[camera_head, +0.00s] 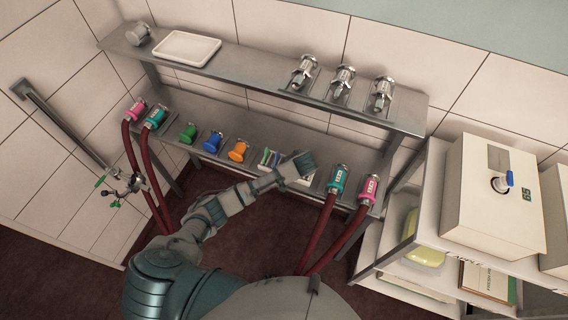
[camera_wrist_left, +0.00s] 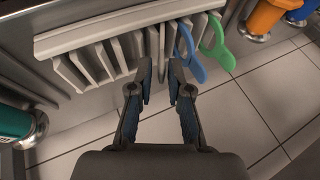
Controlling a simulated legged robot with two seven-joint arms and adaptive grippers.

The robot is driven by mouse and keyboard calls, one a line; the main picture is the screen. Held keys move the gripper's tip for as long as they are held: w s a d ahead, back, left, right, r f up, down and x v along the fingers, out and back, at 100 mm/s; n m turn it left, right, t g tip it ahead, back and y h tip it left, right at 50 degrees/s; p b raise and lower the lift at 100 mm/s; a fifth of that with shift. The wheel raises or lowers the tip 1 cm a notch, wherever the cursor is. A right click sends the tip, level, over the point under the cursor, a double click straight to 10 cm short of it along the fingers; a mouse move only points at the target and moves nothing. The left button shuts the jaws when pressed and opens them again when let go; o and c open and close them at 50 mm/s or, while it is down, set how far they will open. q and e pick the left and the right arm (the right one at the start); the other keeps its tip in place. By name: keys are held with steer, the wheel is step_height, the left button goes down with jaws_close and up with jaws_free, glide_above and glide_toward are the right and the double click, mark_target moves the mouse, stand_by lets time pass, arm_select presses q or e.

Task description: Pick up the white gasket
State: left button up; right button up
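A pale rack (camera_head: 267,158) stands on the lower shelf, partly hidden behind my left gripper (camera_head: 303,164). In the left wrist view, the rack (camera_wrist_left: 110,36) has a row of pale, slat-like pieces. A blue looped piece (camera_wrist_left: 189,52) and a green looped piece (camera_wrist_left: 217,47) stick out of its right part. I cannot tell which pale piece, if any, is the white gasket. My left gripper (camera_wrist_left: 160,72) is open, with its two fingertips apart just in front of the pale slats. My right gripper is not in view.
Green (camera_head: 188,133), blue (camera_head: 212,142) and orange (camera_head: 238,150) fittings stand left of the rack. Teal (camera_head: 338,180) and pink (camera_head: 368,189) hose couplings stand to its right. The upper shelf holds a white tray (camera_head: 186,48) and metal fittings (camera_head: 342,82). A white box (camera_head: 488,205) is at right.

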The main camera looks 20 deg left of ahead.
arm_select(q)
steer(key=shift+x, duration=1.45)
jaws_close()
